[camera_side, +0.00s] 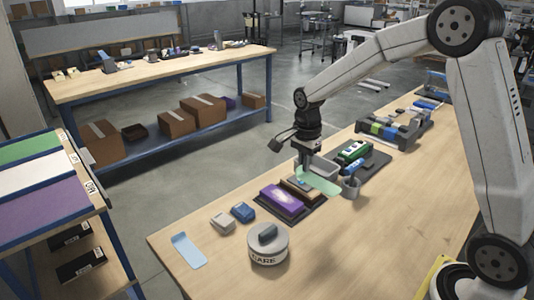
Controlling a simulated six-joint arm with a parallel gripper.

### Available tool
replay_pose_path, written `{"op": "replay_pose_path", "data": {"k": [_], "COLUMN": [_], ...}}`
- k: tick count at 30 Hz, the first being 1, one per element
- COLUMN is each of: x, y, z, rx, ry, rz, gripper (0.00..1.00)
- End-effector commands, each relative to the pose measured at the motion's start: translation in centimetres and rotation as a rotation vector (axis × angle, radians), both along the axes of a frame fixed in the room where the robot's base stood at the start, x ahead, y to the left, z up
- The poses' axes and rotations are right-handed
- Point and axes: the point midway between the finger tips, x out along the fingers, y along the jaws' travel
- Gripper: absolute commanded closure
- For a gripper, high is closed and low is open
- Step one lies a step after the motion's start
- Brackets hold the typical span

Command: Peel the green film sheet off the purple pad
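The purple pad (282,198) lies in a dark tray on the wooden bench and has a pale sheen on top. A pale green film sheet (322,183) is to the right of the purple pad, apart from most of it, beside a brown block (299,186). My gripper (305,168) points down at the left end of the film, above and behind the brown block. Its fingers are small and partly blend with the things behind, so I cannot tell whether they are shut on the film.
A grey round container (268,247) with a knob stands in front. A blue block (243,212), a beige block (222,223) and a light blue sheet (188,250) lie to the left. A grey cup (351,187) stands right of the film. The bench's front right is clear.

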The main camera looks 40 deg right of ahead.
Motion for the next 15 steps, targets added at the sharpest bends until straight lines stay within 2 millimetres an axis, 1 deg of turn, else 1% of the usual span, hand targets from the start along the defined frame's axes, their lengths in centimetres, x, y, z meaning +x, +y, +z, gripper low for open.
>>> {"op": "replay_pose_path", "data": {"k": [15], "x": [0.0], "y": [0.0], "z": [1.9], "rx": [0.0], "ry": [-0.002], "rz": [0.0], "gripper": [1.0]}}
